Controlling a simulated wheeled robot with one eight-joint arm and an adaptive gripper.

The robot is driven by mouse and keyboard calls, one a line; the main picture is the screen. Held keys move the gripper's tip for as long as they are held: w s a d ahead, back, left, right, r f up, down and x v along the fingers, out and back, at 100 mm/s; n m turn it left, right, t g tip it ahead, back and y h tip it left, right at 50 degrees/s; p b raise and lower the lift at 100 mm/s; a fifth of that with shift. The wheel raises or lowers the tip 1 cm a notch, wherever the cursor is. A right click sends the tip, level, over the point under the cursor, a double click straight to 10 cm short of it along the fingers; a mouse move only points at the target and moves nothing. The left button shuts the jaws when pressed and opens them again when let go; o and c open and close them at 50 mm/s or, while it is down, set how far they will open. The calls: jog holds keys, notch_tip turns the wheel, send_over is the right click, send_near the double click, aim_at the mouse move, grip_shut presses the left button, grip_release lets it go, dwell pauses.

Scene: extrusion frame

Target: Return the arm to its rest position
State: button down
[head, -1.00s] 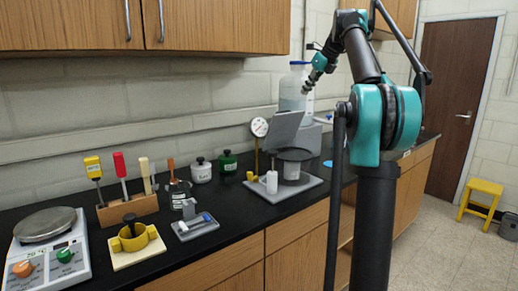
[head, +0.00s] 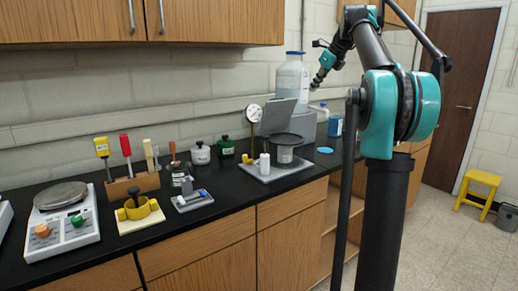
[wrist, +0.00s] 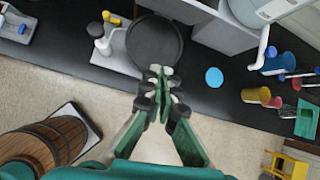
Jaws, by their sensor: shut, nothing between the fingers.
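My arm rises at the right of the head view, bends over at the top and reaches back left. My gripper (head: 317,82) hangs in the air in front of a large pale bottle (head: 293,78) at the back of the bench. In the wrist view my gripper (wrist: 160,76) has its fingertips together with nothing between them. It appears above the front part of the bench, just below a dark round pan (wrist: 154,45) in the picture.
The black bench (head: 232,189) carries a scale (head: 62,215), a tool block (head: 133,187), a yellow fixture (head: 139,210), small jars and a dial gauge (head: 254,113). Cabinets (head: 180,20) hang above. A yellow stool (head: 478,190) stands on open floor. A wooden barrel (wrist: 45,145) shows in the wrist view.

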jog(key=s+a+f+n+h, duration=0.1)
jog(key=s+f+n, duration=0.4)
jog(key=f, duration=0.4)
jog(key=s+a+f+n+g, duration=0.1)
jog(key=s+f+n, duration=0.3)
jog(key=f, duration=0.4)
jog(key=s+a+f+n+h, duration=0.1)
jog(key=s+f+n, duration=0.4)
jog(key=f, duration=0.4)
jog(key=s+f+n+h, duration=0.2)
jog(key=s+f+n, duration=1.1)
jog(key=s+f, duration=1.2)
jog(key=shift+s+d+g, duration=0.2)
jog(key=shift+s+g, duration=0.2)
jog(key=shift+s, duration=0.75)
